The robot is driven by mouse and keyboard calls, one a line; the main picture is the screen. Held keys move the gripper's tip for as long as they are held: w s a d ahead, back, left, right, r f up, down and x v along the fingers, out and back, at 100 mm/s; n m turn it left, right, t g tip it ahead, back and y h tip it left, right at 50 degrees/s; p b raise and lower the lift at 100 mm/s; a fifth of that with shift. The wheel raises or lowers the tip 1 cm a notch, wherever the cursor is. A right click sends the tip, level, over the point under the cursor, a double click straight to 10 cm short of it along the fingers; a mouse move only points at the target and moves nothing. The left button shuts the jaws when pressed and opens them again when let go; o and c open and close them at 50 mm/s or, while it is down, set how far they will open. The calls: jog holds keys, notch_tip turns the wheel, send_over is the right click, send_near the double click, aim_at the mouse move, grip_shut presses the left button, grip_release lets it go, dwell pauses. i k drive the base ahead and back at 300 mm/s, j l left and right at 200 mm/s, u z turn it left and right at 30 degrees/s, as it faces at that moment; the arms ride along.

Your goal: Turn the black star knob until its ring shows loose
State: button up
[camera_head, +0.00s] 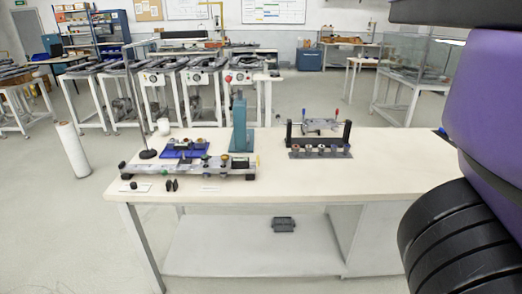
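A long dark and silver track-like fixture (188,170) lies along the left front of the pale workbench (300,178). Several small knobs or fittings stand on it, some dark and one yellowish (225,159). A small black piece (133,185) sits on a white card at the bench's front left, and two small dark upright pieces (172,185) stand beside it. The black star knob and its ring are too small to make out for certain, and so is whether the ring shows loose. My purple and black arm fills the right side; my gripper is not in view.
A teal upright press-like tool (240,125) and a thin dark stand (148,153) rise behind the fixture. A black-framed rack (319,140) with small rings stands at the bench's right. The bench's right front is clear. A white roll (74,150) stands on the floor left.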

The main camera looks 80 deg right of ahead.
aim_at(204, 158)
jog(key=z, duration=1.35)
